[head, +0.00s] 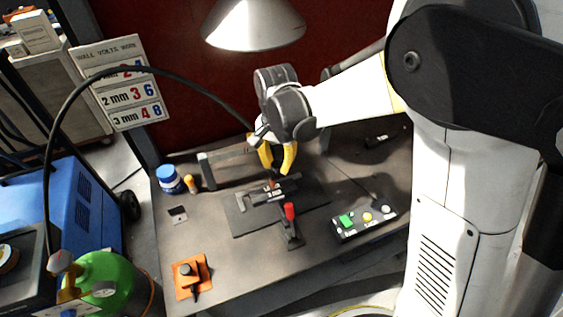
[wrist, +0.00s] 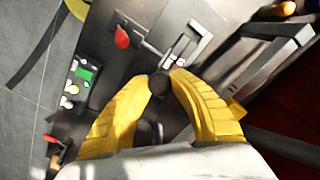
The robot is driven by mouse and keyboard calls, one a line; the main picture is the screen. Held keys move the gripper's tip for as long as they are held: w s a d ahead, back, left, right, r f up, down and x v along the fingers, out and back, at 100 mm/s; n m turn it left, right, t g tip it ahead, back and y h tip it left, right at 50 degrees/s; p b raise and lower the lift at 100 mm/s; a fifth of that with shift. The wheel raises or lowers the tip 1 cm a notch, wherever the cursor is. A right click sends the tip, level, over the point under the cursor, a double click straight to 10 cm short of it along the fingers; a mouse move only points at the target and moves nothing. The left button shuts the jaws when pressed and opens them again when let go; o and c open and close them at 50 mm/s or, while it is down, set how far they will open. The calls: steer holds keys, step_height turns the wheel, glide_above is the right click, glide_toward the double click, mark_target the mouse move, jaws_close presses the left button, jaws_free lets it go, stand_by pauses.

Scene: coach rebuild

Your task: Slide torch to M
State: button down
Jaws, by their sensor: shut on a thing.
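My gripper (head: 277,170) is over the middle of the workbench, with its yellow fingers pointing down. In the wrist view my gripper (wrist: 159,80) is closed around a dark, round-ended thing that looks like the torch (wrist: 158,86). Most of the torch is hidden by the fingers. Below it, a small metal workpiece (head: 275,193) marked "3 mm" lies on a dark plate (head: 243,217); the workpiece also shows in the wrist view (wrist: 182,45). I cannot tell whether the torch tip touches it. I cannot make out a mark M.
A red-handled clamp (head: 290,212) stands in front of the workpiece. A button box (head: 364,221) is at right, an orange pad (head: 190,278) at front left, and a blue-capped jar (head: 168,180) at back left. A black cable (head: 150,70) arches over the left side. A lamp (head: 252,26) hangs above.

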steer(key=c, duration=1.1)
jaws_free()
steer(key=shift+o, duration=0.2)
step_height(320, 180, up, 12)
steer(key=s+d+f+n+t+b, duration=0.2)
steer(key=s+d+f+t+b, duration=0.1)
steer(key=s+d+f+b, duration=0.2)
steer(key=s+d+f+n+t+b, duration=0.3)
steer(key=s+d+f+t+b, duration=0.1)
steer(key=s+d+b, duration=0.3)
steer(key=s+d+f, duration=0.1)
steer(key=s+d, duration=0.1)
steer(key=d, duration=0.2)
steer(key=shift+s+d+f, duration=0.15)
steer(key=shift+s+f, duration=0.05)
steer(key=shift+s, duration=0.2)
